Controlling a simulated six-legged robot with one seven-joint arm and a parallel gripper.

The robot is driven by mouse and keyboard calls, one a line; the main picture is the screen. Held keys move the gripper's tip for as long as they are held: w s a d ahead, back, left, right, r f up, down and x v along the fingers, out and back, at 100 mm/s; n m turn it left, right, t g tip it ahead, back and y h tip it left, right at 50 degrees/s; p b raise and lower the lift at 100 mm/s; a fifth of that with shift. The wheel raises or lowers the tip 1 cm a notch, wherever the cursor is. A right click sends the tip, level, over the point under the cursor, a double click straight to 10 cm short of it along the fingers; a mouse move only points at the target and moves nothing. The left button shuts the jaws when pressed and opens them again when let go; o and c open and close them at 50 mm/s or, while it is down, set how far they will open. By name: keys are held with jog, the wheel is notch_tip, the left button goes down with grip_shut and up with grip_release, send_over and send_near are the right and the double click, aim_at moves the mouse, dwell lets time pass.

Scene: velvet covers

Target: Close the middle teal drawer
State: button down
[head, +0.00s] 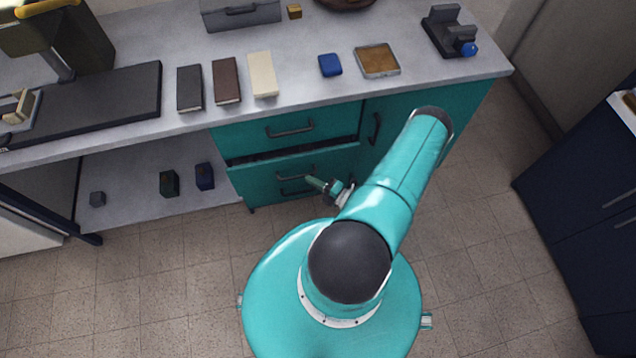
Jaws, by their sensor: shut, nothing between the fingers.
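The teal drawer unit stands under the counter, left of centre in the head view. Its top drawer (262,133) is shut flush. The middle teal drawer (256,172) stands out a little, with a narrow dark gap along its upper edge. A dark bar handle shows on its front, and another handle shows just below it. My gripper (316,184) is shut and empty, in front of the right part of the drawer fronts near these handles. I cannot tell whether it touches the drawer.
The grey counter (400,85) holds three books (227,82), a blue box (330,65), a framed tray (359,63) and a dark clamp-like device (447,32). A teal cabinet door is right of the drawers. A low shelf (135,195) with small blocks lies left. Tiled floor is clear at right.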

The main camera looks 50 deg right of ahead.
aim_at(289, 160)
jog(key=w, duration=0.7)
jog(key=shift+w+d, duration=0.1)
jog(key=shift+d, duration=0.25)
jog(key=shift+w+d, duration=0.3)
jog(key=shift+w, duration=0.2)
